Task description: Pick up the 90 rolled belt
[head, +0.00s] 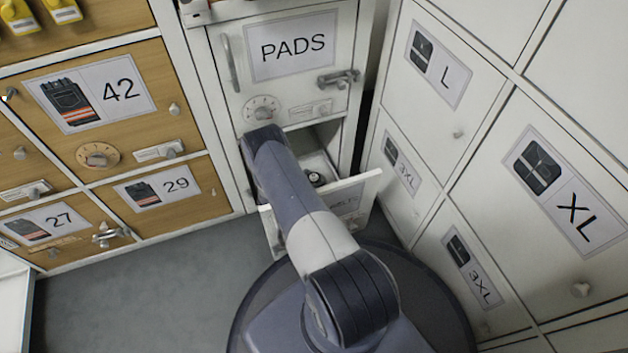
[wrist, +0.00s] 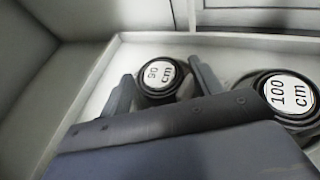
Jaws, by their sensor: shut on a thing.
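The 90 rolled belt (wrist: 160,75) is a black coil with a white round label reading "90 cm". It is in the wrist view, in the back of a white open drawer. My gripper (wrist: 165,82) has a finger on each side of it and is shut on it. Its underside is hidden, so I cannot tell whether it touches the drawer floor. In the head view my arm reaches into the open drawer (head: 348,197) below the PADS door and hides most of the gripper. A dark coil (head: 316,178) shows inside there.
A second black coil labelled "100 cm" (wrist: 288,94) lies close to the right of the held belt. The white drawer rim (wrist: 225,38) runs behind both. The PADS door (head: 290,60) is shut above. White lockers (head: 400,200) stand at right, wooden lockers (head: 110,120) at left.

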